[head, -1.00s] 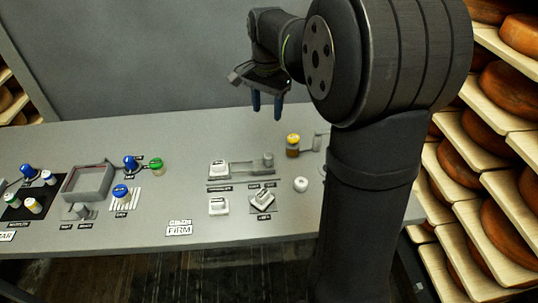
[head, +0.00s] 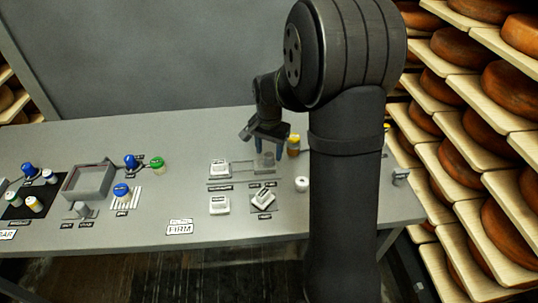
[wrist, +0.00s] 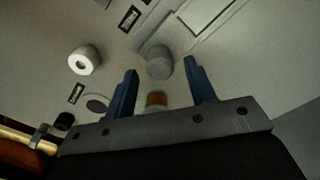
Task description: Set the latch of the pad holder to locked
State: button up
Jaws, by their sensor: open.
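The holder (head: 240,162), a low grey frame on the table, has a white block at its left end. A grey round knob (head: 265,160), seemingly its latch, stands at its right end above two small labels I cannot read. It also shows in the wrist view (wrist: 159,62). My gripper (head: 265,148) is low over the holder's right end, fingers pointing down. In the wrist view my gripper (wrist: 158,80) is open, and the knob appears between and just beyond the blue fingertips. I cannot tell whether they touch it. Which latch setting is current cannot be read.
A grey tray (head: 88,194) and blue-topped items are left. Cheese shelves (head: 480,130) stand right.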

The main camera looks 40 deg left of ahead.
aim_at(253, 160)
jog(key=shift+f, duration=1.3)
grip_shut()
jog(key=shift+s+a, duration=1.95)
grip_release()
jog(key=shift+s+a, duration=0.1)
jog(key=shift+r, duration=0.15)
